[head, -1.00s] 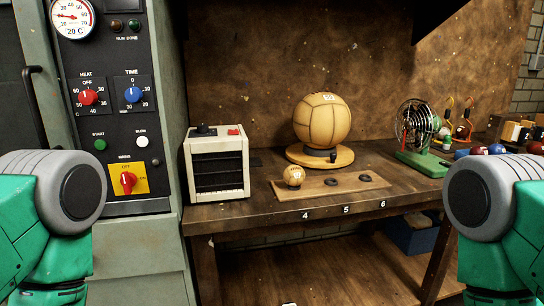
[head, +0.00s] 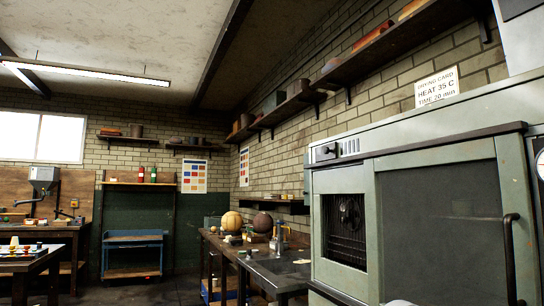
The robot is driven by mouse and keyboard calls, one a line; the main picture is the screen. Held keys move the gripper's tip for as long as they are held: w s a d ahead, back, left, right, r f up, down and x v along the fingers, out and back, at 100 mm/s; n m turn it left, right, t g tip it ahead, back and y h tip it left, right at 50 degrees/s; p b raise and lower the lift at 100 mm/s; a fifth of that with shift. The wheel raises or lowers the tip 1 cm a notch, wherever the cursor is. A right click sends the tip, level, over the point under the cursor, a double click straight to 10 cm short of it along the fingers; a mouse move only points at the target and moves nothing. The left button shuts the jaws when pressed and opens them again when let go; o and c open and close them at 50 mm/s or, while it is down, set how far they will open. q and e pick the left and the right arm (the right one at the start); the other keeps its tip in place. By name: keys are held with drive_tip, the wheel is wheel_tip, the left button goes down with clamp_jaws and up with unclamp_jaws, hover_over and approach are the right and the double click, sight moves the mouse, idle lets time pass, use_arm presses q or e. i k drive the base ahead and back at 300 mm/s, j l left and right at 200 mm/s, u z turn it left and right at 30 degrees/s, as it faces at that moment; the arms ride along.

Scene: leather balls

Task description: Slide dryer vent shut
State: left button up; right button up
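The dryer is a grey-green cabinet (head: 345,178) on the right of the head view. Near the top left of its front is a small vent (head: 350,147) with several narrow dark slots showing. A dark slide with a knob (head: 326,152) sits just left of these slots. Below is a dark mesh opening with a fan (head: 346,228) behind it. The large dark door (head: 440,235) has a vertical black handle (head: 512,255) at its right. Neither of my grippers is in view; only a pale rounded piece, probably of my arm, shows at the bottom edge.
A drying card (head: 437,87) and a long shelf (head: 400,50) are on the brick wall above the dryer. A bench (head: 272,268) with two large balls stands left of the dryer. Open floor (head: 150,292) lies farther left.

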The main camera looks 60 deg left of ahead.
sight(328, 152)
drive_tip(key=u, duration=1.65)
drive_tip(key=i+j+z, duration=0.3)
drive_tip(key=i+j, duration=0.6)
drive_tip(key=j, duration=0.1)
